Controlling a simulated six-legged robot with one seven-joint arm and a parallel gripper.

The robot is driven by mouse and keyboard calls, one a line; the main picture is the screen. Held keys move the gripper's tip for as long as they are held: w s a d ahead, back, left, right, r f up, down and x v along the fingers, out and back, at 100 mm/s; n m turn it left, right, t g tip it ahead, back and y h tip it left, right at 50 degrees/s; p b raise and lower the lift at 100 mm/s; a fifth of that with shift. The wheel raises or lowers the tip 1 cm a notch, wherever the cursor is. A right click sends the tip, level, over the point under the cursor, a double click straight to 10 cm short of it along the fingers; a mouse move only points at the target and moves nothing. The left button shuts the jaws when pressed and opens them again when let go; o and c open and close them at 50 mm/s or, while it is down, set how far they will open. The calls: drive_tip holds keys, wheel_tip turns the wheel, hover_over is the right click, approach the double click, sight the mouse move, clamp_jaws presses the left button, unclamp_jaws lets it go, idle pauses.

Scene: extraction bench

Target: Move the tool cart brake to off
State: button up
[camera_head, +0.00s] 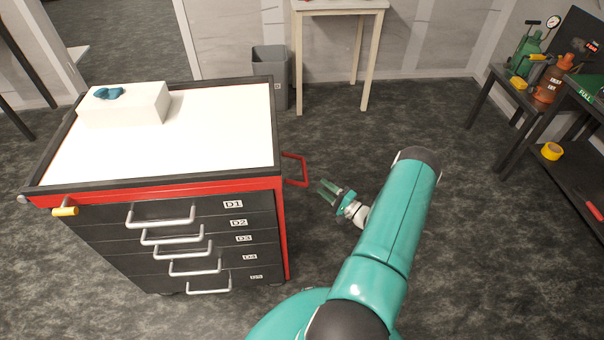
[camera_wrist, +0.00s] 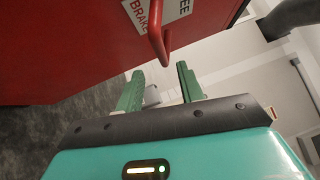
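The tool cart (camera_head: 282,235) is red and black with a white top and stands at the left in the head view. A red bar handle (camera_head: 304,170) sticks out from its right side; it also shows in the wrist view (camera_wrist: 156,38). A white label (camera_wrist: 172,10) there reads "BRAKE" and a cut-off word ending in "EE". A short yellow-tipped lever (camera_head: 65,211) sits at the cart's front left corner.
A white box (camera_head: 125,105) with a blue item stands on the cart. Several drawers have silver handles. A grey bin (camera_head: 270,64) and a small table (camera_head: 341,5) stand behind. Shelves with bottles (camera_head: 552,82) and yellow tape (camera_head: 552,151) are at the right.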

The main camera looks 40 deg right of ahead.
sight(305, 172)
drive_tip(key=x, duration=0.9)
drive_tip(key=shift+w, duration=0.25)
clamp_jaws()
